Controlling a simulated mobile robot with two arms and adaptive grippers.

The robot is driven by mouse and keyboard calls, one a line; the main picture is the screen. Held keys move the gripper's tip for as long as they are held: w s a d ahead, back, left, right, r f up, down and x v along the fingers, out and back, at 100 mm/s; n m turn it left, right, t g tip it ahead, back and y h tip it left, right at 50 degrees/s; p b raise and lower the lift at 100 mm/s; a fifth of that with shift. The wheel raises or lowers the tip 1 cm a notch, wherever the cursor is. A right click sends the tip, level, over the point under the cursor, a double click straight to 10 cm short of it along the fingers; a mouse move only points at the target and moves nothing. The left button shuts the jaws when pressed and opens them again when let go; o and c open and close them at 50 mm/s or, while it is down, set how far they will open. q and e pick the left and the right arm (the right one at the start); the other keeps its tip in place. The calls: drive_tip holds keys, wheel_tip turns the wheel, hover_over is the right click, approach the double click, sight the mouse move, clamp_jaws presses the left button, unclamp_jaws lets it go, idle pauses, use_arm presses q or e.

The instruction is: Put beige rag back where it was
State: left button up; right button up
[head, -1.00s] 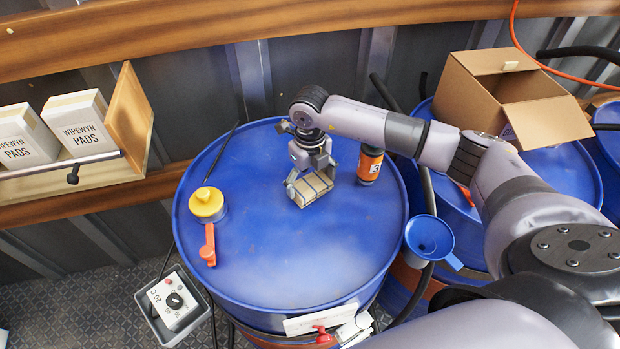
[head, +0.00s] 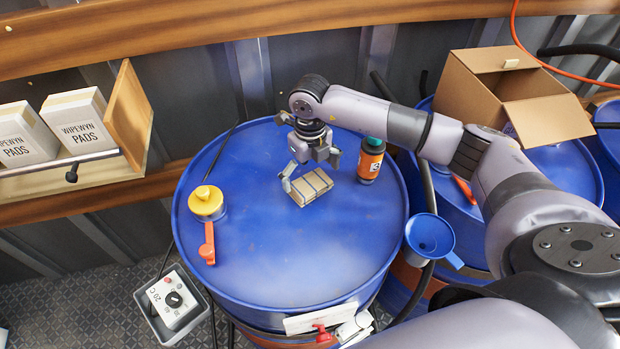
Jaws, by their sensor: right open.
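The beige rag (head: 311,187) is a small folded bundle with dark stripes. It lies on top of the blue drum (head: 290,255), a little behind the middle. My right gripper (head: 310,172) is just behind and above the rag, with its fingers spread wide and nothing between them. The left finger comes down close to the rag's left end; I cannot tell whether it touches. My left gripper is not in view.
An orange bottle with a green cap (head: 371,160) stands just right of the rag. A yellow-capped can (head: 206,203) and orange-red handle (head: 208,243) are at the drum's left. A blue funnel (head: 430,238) is at its right edge. An open cardboard box (head: 510,95) stands back right. The drum's front is clear.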

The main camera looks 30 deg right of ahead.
sight(310, 182)
wheel_tip(310, 182, up, 10)
drive_tip(key=b, duration=0.2)
drive_tip(key=shift+r, duration=0.2)
drive_tip(key=shift+r, duration=0.1)
